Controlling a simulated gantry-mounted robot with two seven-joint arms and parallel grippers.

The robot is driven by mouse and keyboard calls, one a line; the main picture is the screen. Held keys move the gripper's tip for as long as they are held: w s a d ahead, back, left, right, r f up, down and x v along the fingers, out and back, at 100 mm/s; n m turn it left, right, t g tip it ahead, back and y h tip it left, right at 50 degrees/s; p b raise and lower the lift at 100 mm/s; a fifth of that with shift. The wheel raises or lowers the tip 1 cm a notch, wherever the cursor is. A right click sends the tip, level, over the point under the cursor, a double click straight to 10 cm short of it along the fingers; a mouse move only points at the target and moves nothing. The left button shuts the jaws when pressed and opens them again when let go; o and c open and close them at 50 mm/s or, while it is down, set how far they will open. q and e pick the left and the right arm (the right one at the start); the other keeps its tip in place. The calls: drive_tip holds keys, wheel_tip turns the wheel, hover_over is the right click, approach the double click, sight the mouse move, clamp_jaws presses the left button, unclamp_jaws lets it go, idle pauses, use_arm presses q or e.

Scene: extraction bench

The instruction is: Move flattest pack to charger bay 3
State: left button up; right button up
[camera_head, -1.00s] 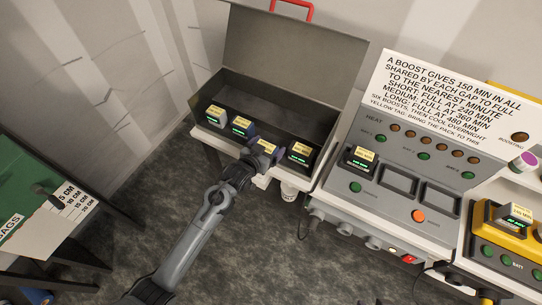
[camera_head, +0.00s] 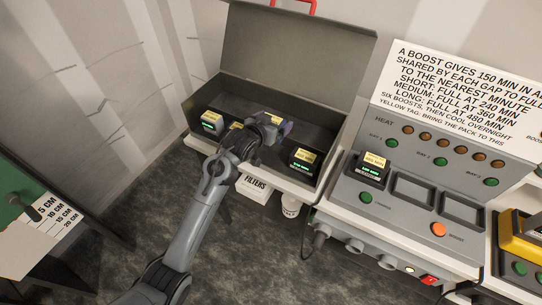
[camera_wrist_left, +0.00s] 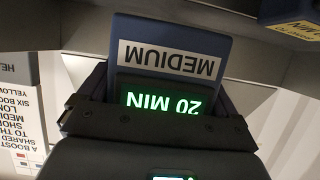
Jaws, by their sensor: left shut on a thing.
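My left gripper (camera_head: 272,128) is shut on a blue pack (camera_wrist_left: 170,50), which it holds over the open case (camera_head: 240,95). In the left wrist view the pack's label reads MEDIUM and its green display 20 MIN, both upside down. Other packs are in the case: one at the left (camera_head: 212,122), one partly hidden behind my gripper (camera_head: 237,126), and one at the right (camera_head: 303,160). Their displays are too small to read. The charger (camera_head: 380,215) has a pack (camera_head: 371,168) in its left bay. Its middle bay (camera_head: 411,188) and right bay (camera_head: 461,208) are empty.
The case's raised lid (camera_head: 300,50) stands behind the packs. A sign (camera_head: 460,85) stands behind the charger. A FILTERS box (camera_head: 254,189) and a white cup-like thing (camera_head: 290,206) sit below the case. A yellow unit (camera_head: 520,240) is at the right edge.

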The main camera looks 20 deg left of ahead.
use_arm(q)
wheel_tip(320, 180, down, 6)
drive_tip(key=shift+r+b, duration=0.1)
drive_tip(key=shift+b, duration=0.5)
wheel_tip(320, 180, down, 3)
drive_tip(key=shift+f, duration=0.3)
drive_tip(key=shift+f, duration=0.1)
drive_tip(key=o, duration=1.2)
drive_tip(key=shift+f, duration=0.15)
